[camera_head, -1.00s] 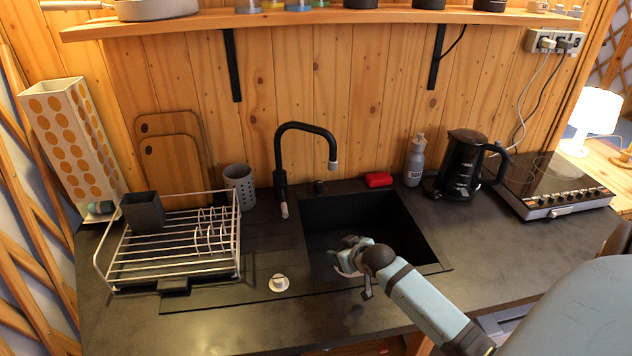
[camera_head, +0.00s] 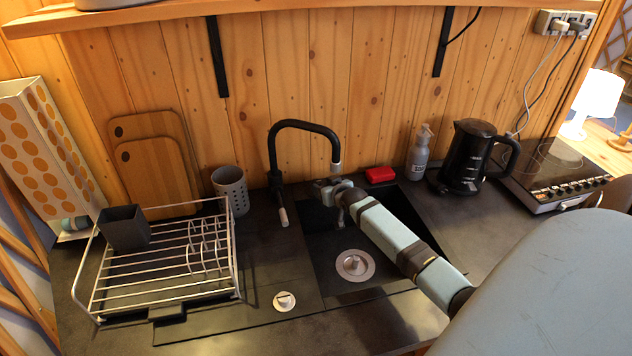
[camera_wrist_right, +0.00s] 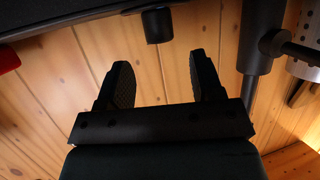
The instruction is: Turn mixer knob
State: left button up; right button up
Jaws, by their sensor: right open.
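The black mixer tap (camera_head: 273,150) stands behind the sink, its spout arching right. Its lever knob (camera_head: 283,214), with a pale tip, sticks out at the base towards the front left. In the right wrist view, which appears upside down, the tap body (camera_wrist_right: 262,40) and lever (camera_wrist_right: 296,50) are at the right, outside the jaws. My right gripper (camera_head: 325,187) is just right of the tap base, over the back of the sink, apart from the lever. Its two fingers (camera_wrist_right: 162,82) are open and empty. My left gripper is not in view.
A dish rack (camera_head: 165,265) and a grey perforated cup (camera_head: 231,190) stand left of the tap. A red sponge (camera_head: 380,174), a bottle (camera_head: 419,155) and a black kettle (camera_head: 468,155) stand to the right. The wooden wall (camera_head: 300,60) is close behind.

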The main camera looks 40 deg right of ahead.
aim_at(317, 182)
jog(key=x, duration=0.6)
jog(key=shift+w+d, duration=0.1)
jog(key=shift+w, duration=0.15)
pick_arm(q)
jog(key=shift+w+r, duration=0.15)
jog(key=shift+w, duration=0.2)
pick_arm(e)
jog(key=shift+c, duration=0.5)
jog(key=c, duration=0.8)
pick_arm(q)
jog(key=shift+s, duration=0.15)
